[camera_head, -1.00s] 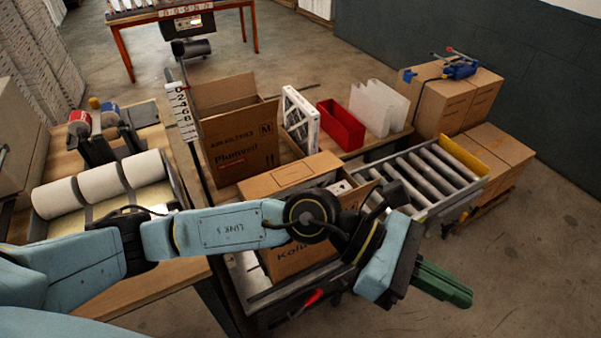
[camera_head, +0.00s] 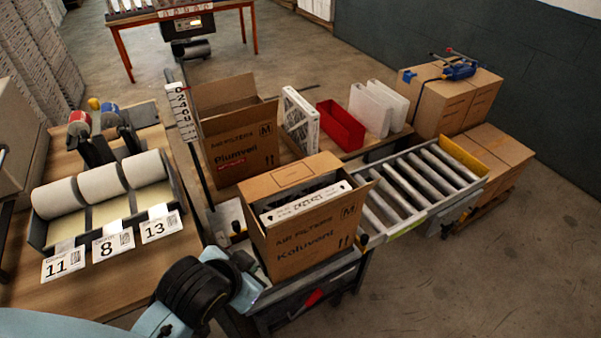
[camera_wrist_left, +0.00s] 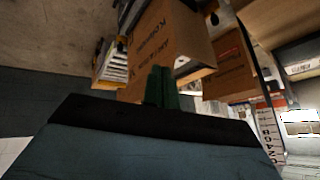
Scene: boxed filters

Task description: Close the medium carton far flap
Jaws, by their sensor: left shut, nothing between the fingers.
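A medium carton marked M and Koluvent (camera_head: 300,243) stands upright on a cart in the middle of the head view. Its top is at least partly open, and a white-edged filter (camera_head: 305,201) shows inside. Its far flap (camera_head: 288,176) shows at the back of the top; I cannot tell how far it is folded. A side flap (camera_head: 361,188) sticks out at the right. In the left wrist view, my left gripper (camera_wrist_left: 162,88) is shut and empty, its green fingers pointing toward cartons. In the head view my left arm is low, left of the carton, its fingertips hidden. My right gripper is out of view.
Another open carton marked M, Plumvent (camera_head: 243,158), stands behind. A white filter (camera_head: 300,120), a red bin (camera_head: 341,126) and white panels (camera_head: 376,108) stand beyond. A roller conveyor (camera_head: 425,180) lies right. A roll rack (camera_head: 100,200) with number cards stands left.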

